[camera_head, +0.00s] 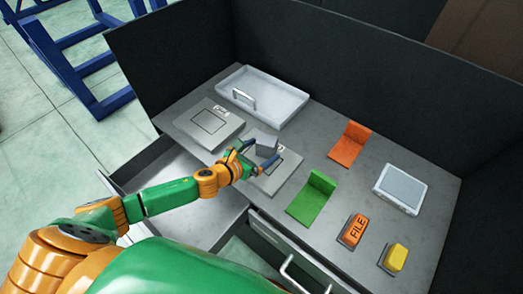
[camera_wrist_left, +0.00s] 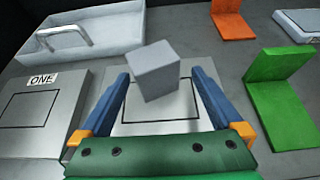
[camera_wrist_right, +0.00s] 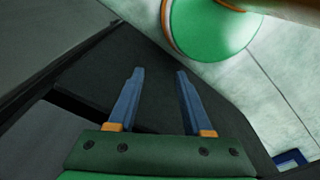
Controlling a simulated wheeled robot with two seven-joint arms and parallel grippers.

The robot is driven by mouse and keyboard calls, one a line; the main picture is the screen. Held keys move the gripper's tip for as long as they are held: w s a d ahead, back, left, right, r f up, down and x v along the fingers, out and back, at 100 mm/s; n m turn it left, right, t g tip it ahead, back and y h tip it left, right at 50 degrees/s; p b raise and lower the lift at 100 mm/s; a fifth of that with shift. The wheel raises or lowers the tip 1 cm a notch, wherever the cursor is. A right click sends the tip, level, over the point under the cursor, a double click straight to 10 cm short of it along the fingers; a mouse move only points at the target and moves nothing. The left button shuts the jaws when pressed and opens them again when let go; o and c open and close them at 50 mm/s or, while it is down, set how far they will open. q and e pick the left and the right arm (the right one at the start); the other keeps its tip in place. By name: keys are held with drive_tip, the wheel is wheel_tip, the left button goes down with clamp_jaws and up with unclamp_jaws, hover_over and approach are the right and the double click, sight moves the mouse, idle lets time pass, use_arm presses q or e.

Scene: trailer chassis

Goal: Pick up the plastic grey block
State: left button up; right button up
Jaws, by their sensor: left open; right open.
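The grey block (camera_wrist_left: 155,70) shows between and just beyond the open blue fingers of my left gripper (camera_wrist_left: 160,85) in the left wrist view. It appears tilted, over the second grey plate (camera_wrist_left: 170,118) with a square outline. In the head view the block (camera_head: 266,147) is beside the fingers of my left gripper (camera_head: 262,160), partly hidden by them. Whether the fingers touch the block, I cannot tell. My right gripper (camera_wrist_right: 155,100) is open and empty, away from the table objects.
A white tray with a handle (camera_head: 264,95) lies behind. A plate marked ONE (camera_wrist_left: 38,115) is to the left. Green (camera_head: 311,198) and orange (camera_head: 350,143) angled pieces, a white box (camera_head: 400,189), an orange FILE block (camera_head: 354,230) and a yellow block (camera_head: 396,257) are to the right. Dark walls enclose the table's back.

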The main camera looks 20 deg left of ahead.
use_arm(q)
drive_tip(key=shift+w+f, duration=0.6)
drive_tip(key=shift+w, duration=0.35)
drive_tip(key=shift+w+a+f, duration=0.1)
drive_tip(key=shift+w, duration=0.05)
drive_tip(key=shift+s+r, duration=0.25)
drive_tip(key=shift+s, duration=0.1)
drive_tip(key=c, duration=1.4)
drive_tip(key=shift+w, duration=0.2)
use_arm(e)
drive_tip(key=shift+w+a, duration=0.1)
drive_tip(key=shift+w, duration=0.7)
